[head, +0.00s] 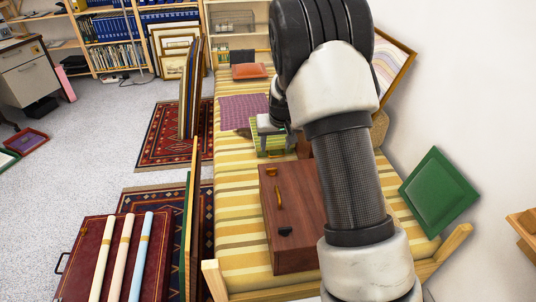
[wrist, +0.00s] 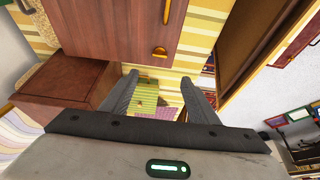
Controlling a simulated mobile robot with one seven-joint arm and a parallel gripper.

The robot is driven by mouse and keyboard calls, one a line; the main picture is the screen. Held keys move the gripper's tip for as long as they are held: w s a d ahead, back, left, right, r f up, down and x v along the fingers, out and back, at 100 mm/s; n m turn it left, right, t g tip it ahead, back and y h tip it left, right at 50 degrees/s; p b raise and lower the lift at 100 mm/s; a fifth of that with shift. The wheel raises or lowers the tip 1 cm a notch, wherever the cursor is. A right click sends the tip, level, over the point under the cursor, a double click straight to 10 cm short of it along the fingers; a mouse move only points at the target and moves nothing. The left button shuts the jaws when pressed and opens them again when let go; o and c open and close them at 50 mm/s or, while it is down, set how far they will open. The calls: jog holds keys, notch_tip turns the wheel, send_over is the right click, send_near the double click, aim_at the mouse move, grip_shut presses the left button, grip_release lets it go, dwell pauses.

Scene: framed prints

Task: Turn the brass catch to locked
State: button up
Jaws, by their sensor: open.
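A brown wooden cabinet (head: 297,222) lies on the yellow striped bench, its door face up. The small brass catch (head: 271,171) is near the door's far edge, with a longer brass handle (head: 279,195) beside it. In the wrist view the catch (wrist: 160,51) sits near the door's edge, just beyond my fingertips, below the handle (wrist: 167,11). I cannot tell which way the catch is turned. My gripper (wrist: 160,80) is open and empty, its two fingers apart, not touching the catch. In the head view my arm hides part of the cabinet and most of the gripper.
A green framed panel (head: 438,192) leans at the right. Framed prints (head: 190,90) stand to the left. A wooden box (wrist: 66,93) sits close by.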

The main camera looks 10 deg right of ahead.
aim_at(272, 170)
jog(key=b+x, duration=0.4)
jog(key=x, duration=1.4)
jog(key=shift+f, duration=0.15)
jog(key=c, duration=1.1)
jog(key=shift+o, duration=0.2)
